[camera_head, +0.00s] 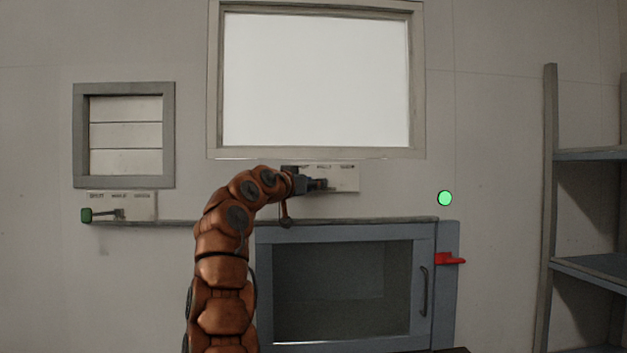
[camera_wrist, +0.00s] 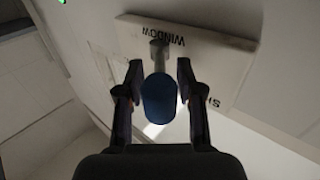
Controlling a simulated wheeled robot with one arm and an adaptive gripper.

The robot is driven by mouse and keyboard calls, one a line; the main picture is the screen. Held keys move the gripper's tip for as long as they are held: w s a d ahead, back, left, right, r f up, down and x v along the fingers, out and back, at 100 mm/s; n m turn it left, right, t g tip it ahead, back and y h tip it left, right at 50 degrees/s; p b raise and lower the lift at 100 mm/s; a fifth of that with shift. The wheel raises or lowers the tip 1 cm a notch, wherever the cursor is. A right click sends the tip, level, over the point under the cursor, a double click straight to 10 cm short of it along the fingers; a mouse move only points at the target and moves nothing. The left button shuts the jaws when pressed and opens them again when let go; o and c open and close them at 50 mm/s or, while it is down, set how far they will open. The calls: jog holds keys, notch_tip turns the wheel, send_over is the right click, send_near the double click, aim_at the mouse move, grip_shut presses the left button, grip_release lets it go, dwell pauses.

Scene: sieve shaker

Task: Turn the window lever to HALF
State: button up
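The window lever has a grey stem and a blue knob (camera_wrist: 159,98), seen in the wrist view in front of a pale plate (camera_wrist: 205,60). The plate reads WINDOW, upside down, and part of another label starting SH shows at its right. My gripper (camera_wrist: 159,75) has one finger on each side of the knob, close against it. In the head view, my gripper (camera_head: 312,183) is at the left part of the same plate (camera_head: 345,178), below the large window (camera_head: 315,80). It hides most of the lever there, and the plate's small labels are hard to read.
A second plate (camera_head: 140,203) with a green-knobbed lever (camera_head: 87,215) is at the left, under a small slatted window (camera_head: 125,135). A green round light (camera_head: 445,198) and shelves (camera_head: 590,155) are at the right.

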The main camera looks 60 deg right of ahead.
jog(key=shift+d, duration=0.15)
grip_shut()
jog(key=shift+f, duration=0.1)
dwell(0.5)
